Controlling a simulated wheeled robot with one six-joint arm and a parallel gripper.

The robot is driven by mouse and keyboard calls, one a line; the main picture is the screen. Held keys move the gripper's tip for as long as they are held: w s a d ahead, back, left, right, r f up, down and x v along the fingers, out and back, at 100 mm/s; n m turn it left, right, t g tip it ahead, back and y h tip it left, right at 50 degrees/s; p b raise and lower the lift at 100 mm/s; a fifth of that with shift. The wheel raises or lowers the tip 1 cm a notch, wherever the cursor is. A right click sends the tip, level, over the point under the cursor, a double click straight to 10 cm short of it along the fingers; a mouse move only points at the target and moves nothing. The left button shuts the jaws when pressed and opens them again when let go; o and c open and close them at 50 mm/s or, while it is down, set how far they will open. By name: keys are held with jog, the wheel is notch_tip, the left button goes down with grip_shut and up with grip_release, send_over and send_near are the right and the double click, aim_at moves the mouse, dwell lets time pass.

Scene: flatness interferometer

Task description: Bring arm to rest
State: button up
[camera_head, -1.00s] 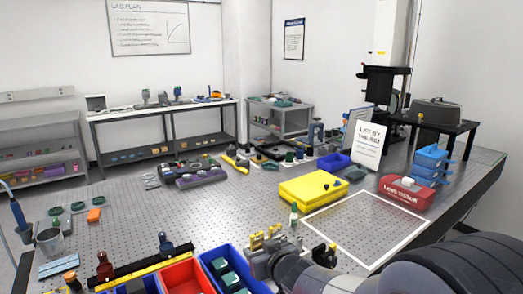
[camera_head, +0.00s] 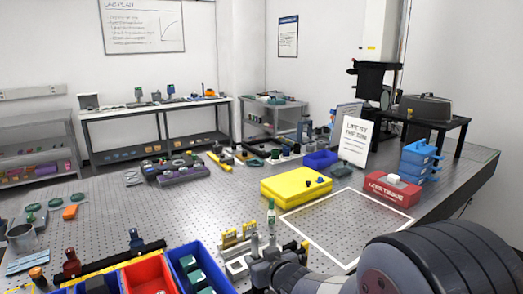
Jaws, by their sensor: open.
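My arm enters from the lower right, with its large dark joint in front. My gripper (camera_head: 263,242) is open, with its two grey fingers pointing up and away. Nothing shows between the fingers. It is beside a light holder (camera_head: 237,266) with yellow-topped pieces (camera_head: 231,238), in front of a small bottle with a green body (camera_head: 271,213). Whether the gripper touches the holder cannot be told. My arm hides part of the table at the lower right.
A white-outlined square (camera_head: 345,268) lies bare right of the gripper. Behind are a yellow box (camera_head: 296,187) and a red tissue box (camera_head: 392,189). Blue (camera_head: 183,246) and red (camera_head: 148,275) bins stand to the left. The perforated tabletop (camera_head: 170,212) has free room at centre left.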

jog(key=shift+f, duration=1.6)
